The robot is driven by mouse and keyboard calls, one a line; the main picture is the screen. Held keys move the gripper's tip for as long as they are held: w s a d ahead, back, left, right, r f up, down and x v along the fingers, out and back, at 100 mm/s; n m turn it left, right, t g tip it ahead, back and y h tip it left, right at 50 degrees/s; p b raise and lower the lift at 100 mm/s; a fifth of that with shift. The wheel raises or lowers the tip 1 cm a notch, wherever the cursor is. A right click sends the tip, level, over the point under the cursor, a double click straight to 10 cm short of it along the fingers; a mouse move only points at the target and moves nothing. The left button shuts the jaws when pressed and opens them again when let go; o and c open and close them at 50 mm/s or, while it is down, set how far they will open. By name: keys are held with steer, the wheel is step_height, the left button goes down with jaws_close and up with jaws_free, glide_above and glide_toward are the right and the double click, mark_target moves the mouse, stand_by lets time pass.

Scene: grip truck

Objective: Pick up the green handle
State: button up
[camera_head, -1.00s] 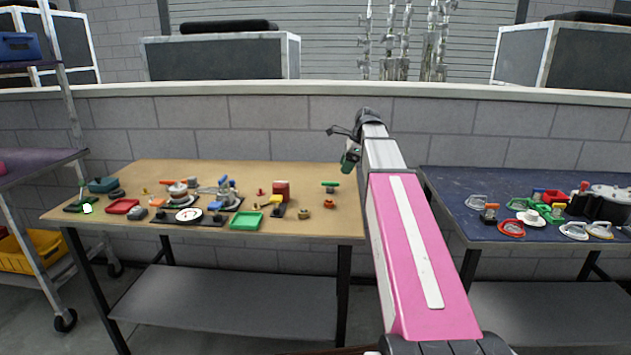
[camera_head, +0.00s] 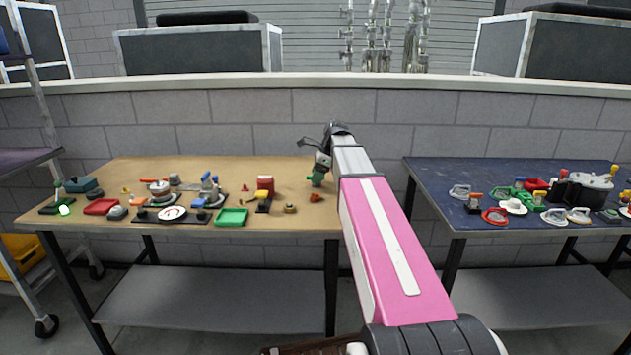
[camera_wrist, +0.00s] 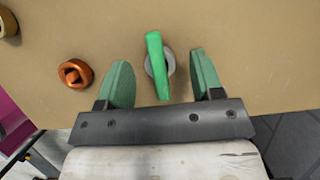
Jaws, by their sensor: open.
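The green handle (camera_wrist: 157,66) shows in the wrist view as a bright green bar on a round grey base, standing on the tan table. My gripper (camera_wrist: 163,82) is open, with one green finger pad on each side of the handle. The handle lies between the two pads, apart from both, and reaches beyond the fingertips. In the head view my gripper (camera_head: 318,178) is over the right end of the tan table, and it hides the handle there.
An orange knob (camera_wrist: 75,73) stands just left of the gripper in the wrist view. The tan table (camera_head: 280,225) holds several more parts to the left, including a green tray (camera_head: 231,217) and a red block (camera_head: 265,185). A dark blue table (camera_head: 430,190) stands to the right.

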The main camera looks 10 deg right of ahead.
steer(key=shift+x, duration=0.85)
steer(key=c, duration=1)
steer(key=shift+r, duration=0.15)
